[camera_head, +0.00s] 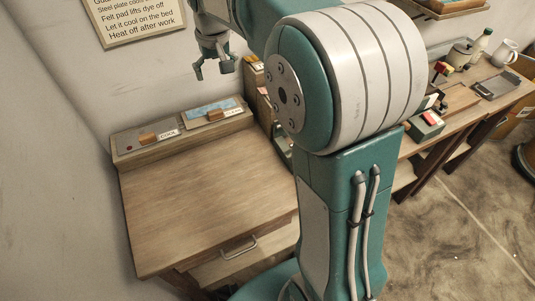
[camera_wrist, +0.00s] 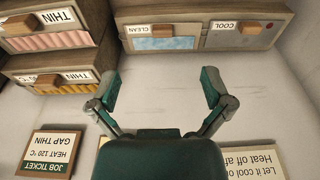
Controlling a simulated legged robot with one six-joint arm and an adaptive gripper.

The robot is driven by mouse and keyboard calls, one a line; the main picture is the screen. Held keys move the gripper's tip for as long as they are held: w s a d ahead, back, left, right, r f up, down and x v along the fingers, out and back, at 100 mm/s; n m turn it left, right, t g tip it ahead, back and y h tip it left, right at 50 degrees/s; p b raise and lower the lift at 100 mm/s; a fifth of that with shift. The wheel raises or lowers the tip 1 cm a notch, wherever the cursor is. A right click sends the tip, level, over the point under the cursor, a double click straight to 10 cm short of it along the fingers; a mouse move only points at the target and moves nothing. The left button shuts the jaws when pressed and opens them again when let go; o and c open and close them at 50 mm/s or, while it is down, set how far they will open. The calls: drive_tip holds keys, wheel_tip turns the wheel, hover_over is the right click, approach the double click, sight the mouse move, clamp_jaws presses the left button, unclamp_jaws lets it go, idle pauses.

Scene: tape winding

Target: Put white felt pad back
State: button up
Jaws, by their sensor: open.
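I cannot pick out the white felt pad in either view. My gripper (camera_head: 213,70) is open in the head view, hanging above and behind the wooden desk, near the wall. In the wrist view its two fingers (camera_wrist: 160,88) are spread wide with nothing between them. Beyond the fingertips are the wooden-handled fronts marked CLEAN (camera_wrist: 162,43), with a blue panel, and COOL (camera_wrist: 240,38), with a red dot. In the head view the COOL front (camera_head: 140,141) is left of the CLEAN front (camera_head: 208,108).
The desk top (camera_head: 205,185) is bare; its front has a drawer handle (camera_head: 238,247). THIN-labelled boxes (camera_wrist: 52,35) stand beside the CLEAN front. A job ticket (camera_wrist: 49,152) and a wall notice (camera_head: 135,17) hang nearby. A cluttered workbench (camera_head: 465,100) is at right.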

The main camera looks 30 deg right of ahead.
drive_tip(key=s+f+t, duration=0.1)
drive_tip(key=s+t, duration=0.2)
drive_tip(key=s, duration=2.4)
drive_tip(key=shift+f+t, duration=0.15)
drive_tip(key=shift+t, duration=0.25)
